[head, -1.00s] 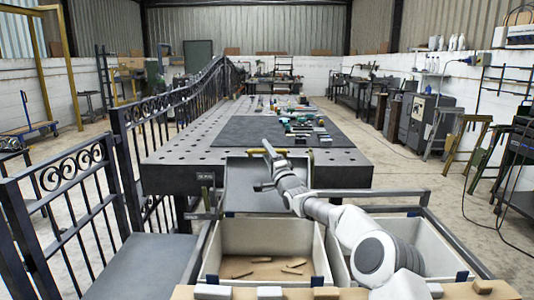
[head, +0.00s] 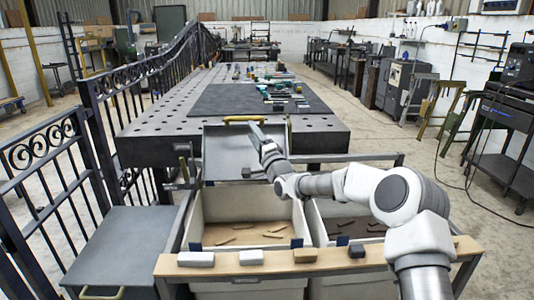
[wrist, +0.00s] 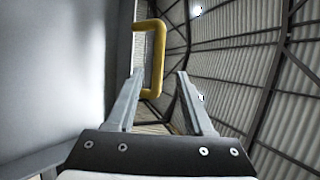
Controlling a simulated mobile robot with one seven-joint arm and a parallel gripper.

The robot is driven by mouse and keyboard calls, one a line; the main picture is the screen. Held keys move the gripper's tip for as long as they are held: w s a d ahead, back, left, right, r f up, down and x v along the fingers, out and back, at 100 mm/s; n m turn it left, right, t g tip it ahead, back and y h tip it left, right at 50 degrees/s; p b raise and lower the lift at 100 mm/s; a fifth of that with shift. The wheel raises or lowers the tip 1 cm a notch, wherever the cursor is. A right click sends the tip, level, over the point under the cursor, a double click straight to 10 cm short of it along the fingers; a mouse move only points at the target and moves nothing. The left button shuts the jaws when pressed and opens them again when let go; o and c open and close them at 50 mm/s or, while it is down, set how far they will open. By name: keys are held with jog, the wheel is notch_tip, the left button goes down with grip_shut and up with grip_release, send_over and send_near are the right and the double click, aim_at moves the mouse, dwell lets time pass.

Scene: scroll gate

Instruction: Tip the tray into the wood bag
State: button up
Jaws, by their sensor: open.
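The grey tray (head: 228,155) stands steeply tilted at the back edge of the wood bag, its yellow handle (head: 243,119) on its top edge. The wood bag (head: 208,210) is the pale left bag in the frame, with several wood offcuts on its bottom. My gripper (head: 258,132) is at the tray's upper right, close to the handle. In the wrist view, my open gripper (wrist: 160,80) points upward, with the yellow handle (wrist: 158,60) near the left fingertip and nothing held. The tray's face (wrist: 60,70) fills the left side.
A second bag (head: 318,225) with dark contents stands to the right. A wooden rail (head: 278,264) with several small blocks crosses the front. A grey flat top (head: 130,240) and an iron gate (head: 50,160) are at left. The perforated workbench (head: 160,130) stands behind.

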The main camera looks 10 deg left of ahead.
jog(key=p+v, duration=0.1)
jog(key=v, duration=0.8)
jog(key=shift+s+d, duration=0.2)
jog(key=shift+s, duration=0.05)
jog(key=s+d+r+n+g+h, duration=0.2)
jog(key=s+d+n+g+h, duration=0.15)
jog(key=s+d+h, duration=0.4)
jog(key=s+d+r+n+g+h, duration=0.25)
jog(key=s+d+n+h, duration=0.2)
jog(key=s+d, duration=0.55)
jog(key=s+d+f+g, duration=0.15)
jog(key=s+d, duration=0.25)
jog(key=s, duration=0.4)
jog(key=s+d+g+h, duration=0.1)
jog(key=s+d+g, duration=0.15)
jog(key=s, duration=0.55)
jog(key=s+d+f+g, duration=0.1)
jog(key=s+d, duration=0.4)
jog(key=s, duration=0.4)
notch_tip(320, 180, up, 19)
jog(key=p, duration=2)
jog(key=shift+a+r+n, duration=0.15)
jog(key=shift+a+n, duration=0.05)
jog(key=shift+n, duration=0.2)
